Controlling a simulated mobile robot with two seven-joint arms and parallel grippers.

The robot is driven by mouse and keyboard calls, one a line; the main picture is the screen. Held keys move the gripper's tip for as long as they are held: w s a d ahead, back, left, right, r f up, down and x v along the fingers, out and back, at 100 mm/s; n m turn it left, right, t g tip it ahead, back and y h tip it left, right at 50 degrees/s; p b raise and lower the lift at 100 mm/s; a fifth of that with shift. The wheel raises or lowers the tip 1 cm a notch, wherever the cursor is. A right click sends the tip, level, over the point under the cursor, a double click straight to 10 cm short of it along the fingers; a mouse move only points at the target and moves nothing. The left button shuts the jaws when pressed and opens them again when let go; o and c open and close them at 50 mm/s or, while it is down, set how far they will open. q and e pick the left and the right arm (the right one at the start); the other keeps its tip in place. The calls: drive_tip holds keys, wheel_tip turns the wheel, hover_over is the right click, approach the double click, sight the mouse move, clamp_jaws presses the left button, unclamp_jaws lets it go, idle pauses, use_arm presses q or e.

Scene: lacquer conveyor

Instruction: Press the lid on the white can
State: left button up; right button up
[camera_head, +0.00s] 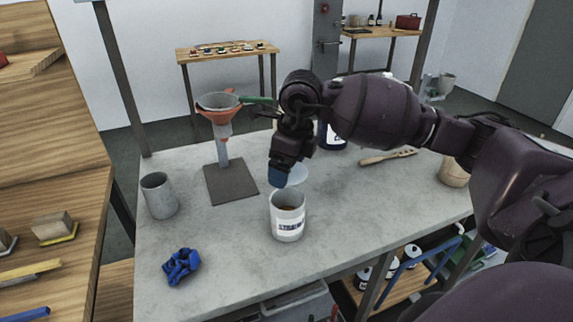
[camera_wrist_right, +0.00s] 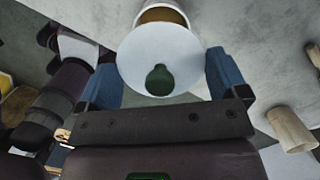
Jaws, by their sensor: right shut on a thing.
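The white can (camera_head: 288,227) stands upright on the grey table with dark lettering on its label. Its open mouth shows brownish contents. In the right wrist view the can (camera_wrist_right: 160,6) is partly hidden behind the lid. The lid (camera_wrist_right: 150,45) is a white disc with a dark green knob. It also shows in the head view (camera_head: 297,174), just above and behind the can's mouth, apart from it and tilted. My right gripper (camera_head: 284,178) is shut on the lid, its blue fingers on either side of it in the wrist view (camera_wrist_right: 166,78). My left gripper is not seen.
A funnel (camera_head: 217,104) on a stand is behind left. A dark can (camera_head: 333,138), a brush (camera_head: 388,157) and a beige cup (camera_head: 452,173) are behind right. The front table is clear.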

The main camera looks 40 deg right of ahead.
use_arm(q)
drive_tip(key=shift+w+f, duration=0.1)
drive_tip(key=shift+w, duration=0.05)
use_arm(e)
drive_tip(key=shift+f, duration=0.15)
drive_tip(key=shift+f+b, duration=0.55)
drive_tip(key=shift+f, duration=0.5)
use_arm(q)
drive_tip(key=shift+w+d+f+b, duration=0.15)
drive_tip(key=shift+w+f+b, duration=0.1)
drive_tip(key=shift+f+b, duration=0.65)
use_arm(e)
drive_tip(key=shift+f, duration=2.05)
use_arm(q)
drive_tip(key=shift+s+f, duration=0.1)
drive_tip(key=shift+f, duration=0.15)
use_arm(e)
drive_tip(key=shift+f, duration=0.1)
drive_tip(key=o, duration=0.6)
drive_tip(key=shift+c, duration=0.2)
